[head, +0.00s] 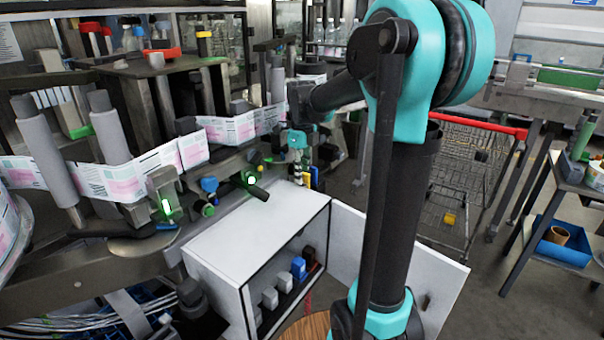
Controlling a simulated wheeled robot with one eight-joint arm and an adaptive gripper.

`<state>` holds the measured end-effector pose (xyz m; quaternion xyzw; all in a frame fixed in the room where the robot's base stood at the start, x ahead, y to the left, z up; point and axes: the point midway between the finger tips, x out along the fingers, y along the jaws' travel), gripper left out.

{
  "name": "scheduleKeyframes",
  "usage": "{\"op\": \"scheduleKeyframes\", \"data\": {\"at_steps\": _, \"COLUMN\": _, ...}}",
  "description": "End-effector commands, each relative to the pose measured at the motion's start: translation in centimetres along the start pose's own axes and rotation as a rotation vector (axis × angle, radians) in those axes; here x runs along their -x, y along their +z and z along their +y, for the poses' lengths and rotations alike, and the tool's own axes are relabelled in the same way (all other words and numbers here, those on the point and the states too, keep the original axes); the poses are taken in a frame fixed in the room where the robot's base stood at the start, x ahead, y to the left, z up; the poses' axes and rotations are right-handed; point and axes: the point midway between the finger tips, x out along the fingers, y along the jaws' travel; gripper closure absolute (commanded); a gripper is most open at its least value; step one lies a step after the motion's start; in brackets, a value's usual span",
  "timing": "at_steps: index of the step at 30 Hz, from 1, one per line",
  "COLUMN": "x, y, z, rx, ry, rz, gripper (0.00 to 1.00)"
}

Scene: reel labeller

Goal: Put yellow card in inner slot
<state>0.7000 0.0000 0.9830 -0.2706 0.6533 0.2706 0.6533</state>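A small yellow card (314,177) shows upright beside a blue piece (306,177), just above the back edge of the white cabinet. My gripper (300,158) is at the labelling machine, directly above or at these two pieces. Its fingers are small and partly hidden, so I cannot tell whether they touch or hold the yellow card. The inner slot cannot be made out; the area around the card is crowded with dark machine parts.
The white cabinet (255,225) stands below with its door (435,265) open to the right. Label web (110,178) runs around rollers on the left. A red-handled cart (465,170) and a blue bin (563,246) are to the right. Floor shows between them.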

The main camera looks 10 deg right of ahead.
Motion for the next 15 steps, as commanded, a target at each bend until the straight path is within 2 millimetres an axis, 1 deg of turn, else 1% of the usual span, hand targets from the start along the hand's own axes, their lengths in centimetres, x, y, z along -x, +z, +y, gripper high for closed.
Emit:
{"op": "scheduleKeyframes", "data": {"at_steps": 11, "x": 0.2, "y": 0.0, "z": 0.0, "rx": 0.0, "ry": 0.0, "rz": 0.0, "gripper": 0.69}}
{"op": "scheduleKeyframes", "data": {"at_steps": 15, "x": 1.4, "y": 0.0, "z": 0.0, "rx": 0.0, "ry": 0.0, "rz": 0.0, "gripper": 0.69}}
